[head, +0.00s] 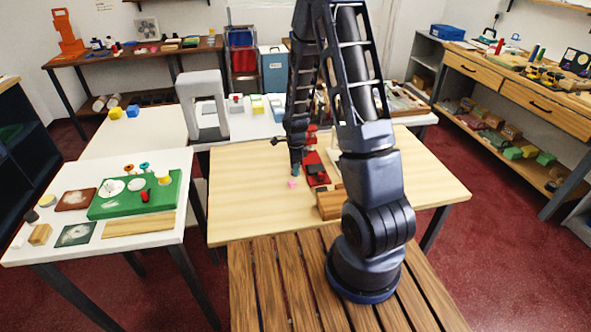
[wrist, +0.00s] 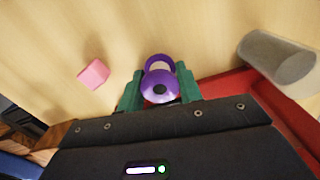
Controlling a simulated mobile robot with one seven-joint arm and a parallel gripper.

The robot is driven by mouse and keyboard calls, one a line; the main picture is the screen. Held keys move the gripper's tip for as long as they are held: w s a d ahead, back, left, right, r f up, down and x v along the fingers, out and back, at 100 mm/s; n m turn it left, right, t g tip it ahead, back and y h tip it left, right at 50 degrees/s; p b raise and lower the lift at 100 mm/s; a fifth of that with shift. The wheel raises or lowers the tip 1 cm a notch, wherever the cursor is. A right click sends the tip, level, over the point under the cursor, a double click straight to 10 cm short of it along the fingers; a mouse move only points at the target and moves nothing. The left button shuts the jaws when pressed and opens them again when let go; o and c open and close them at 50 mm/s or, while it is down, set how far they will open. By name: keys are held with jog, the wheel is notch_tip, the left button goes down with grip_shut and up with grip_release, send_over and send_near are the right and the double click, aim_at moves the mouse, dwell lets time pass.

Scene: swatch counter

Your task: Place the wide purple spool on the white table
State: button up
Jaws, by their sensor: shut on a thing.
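In the wrist view, my gripper (wrist: 160,88) has its two green fingers shut on a purple spool (wrist: 158,77), which has a dark hole in its near face. A purple ring shows just beyond it. In the head view, my gripper (head: 297,171) is low over the wooden table (head: 240,190), and the spool cannot be made out there. I cannot tell whether the spool touches the tabletop. A white table (head: 25,255) stands at the front left, apart from the wooden one. Another white table (head: 150,143) is behind it.
A pink cube (wrist: 93,74) lies left of the spool, and a grey cylinder (wrist: 277,60) is to the right by a red tray (wrist: 225,85). The front-left white table holds a green board (head: 110,208) and several small items. A white arch (head: 203,103) stands behind.

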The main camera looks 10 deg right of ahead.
notch_tip(320, 180, up, 20)
jog(key=w+d+f+n, duration=0.2)
jog(key=w+d+n, duration=0.2)
jog(key=w+n, duration=0.4)
jog(key=w+d+f+n, duration=0.3)
jog(key=w+n, duration=0.5)
jog(key=w, duration=0.7)
jog(key=shift+d, duration=0.55)
